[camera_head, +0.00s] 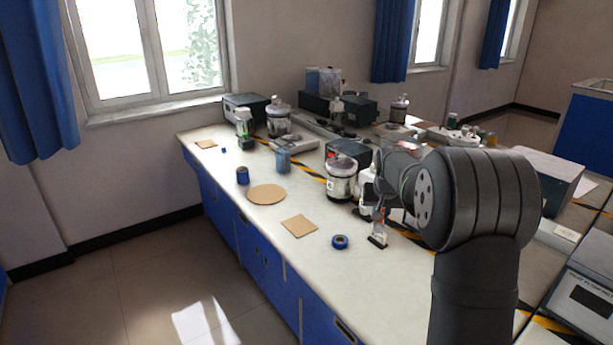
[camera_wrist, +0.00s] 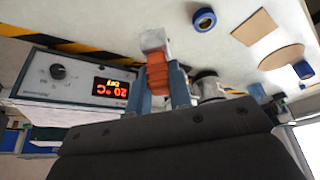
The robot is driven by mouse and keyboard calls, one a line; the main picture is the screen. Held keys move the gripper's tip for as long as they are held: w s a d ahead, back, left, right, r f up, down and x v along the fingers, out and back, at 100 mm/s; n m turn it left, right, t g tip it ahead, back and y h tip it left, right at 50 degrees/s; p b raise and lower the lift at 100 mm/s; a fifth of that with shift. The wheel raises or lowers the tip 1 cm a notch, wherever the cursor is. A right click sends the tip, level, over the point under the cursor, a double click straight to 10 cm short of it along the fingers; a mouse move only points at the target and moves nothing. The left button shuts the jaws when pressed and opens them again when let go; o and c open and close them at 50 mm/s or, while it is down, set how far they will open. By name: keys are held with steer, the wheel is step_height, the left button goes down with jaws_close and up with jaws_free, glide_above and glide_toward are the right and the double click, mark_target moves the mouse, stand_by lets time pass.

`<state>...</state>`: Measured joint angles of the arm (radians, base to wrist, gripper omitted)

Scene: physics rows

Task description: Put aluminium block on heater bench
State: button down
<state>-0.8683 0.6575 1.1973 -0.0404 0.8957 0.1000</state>
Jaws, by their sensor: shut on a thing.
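The silver aluminium block (camera_wrist: 153,39) is at the tips of my gripper (camera_wrist: 160,78) in the wrist view, showing past orange finger pads. My gripper is shut on it. In the head view, my gripper (camera_head: 380,214) points down over the bench, with the small grey block (camera_head: 377,241) at its lower end. I cannot tell whether the block touches the bench top. A heater unit (camera_wrist: 75,82) with a knob and a red display reading 20 °C and OFF appears upside down in the wrist view, left of my fingers.
A blue tape roll (camera_head: 340,241), a square board (camera_head: 299,226) and a round cork mat (camera_head: 266,194) lie left of my gripper. Yellow-black tape (camera_wrist: 85,47) marks the bench. The front left bench top (camera_head: 250,215) is mostly clear.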

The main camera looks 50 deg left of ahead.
mark_target(379, 224)
step_height(379, 224, down, 6)
steer(key=shift+a+f, duration=0.1)
steer(key=shift+a, duration=0.05)
steer(key=shift+s+a+f, duration=0.8)
steer(key=shift+a+f, duration=0.9)
steer(key=shift+f, duration=0.1)
steer(key=shift+s+a+f, duration=0.8)
steer(key=shift+a+f, duration=0.9)
steer(key=shift+f, duration=0.15)
steer(key=shift+s+a+f, duration=0.8)
steer(key=shift+a+f, duration=0.9)
steer(key=shift+f, duration=0.1)
steer(key=shift+f, duration=0.1)
steer(key=c, duration=1.3)
jaws_free()
steer(key=v, duration=1.2)
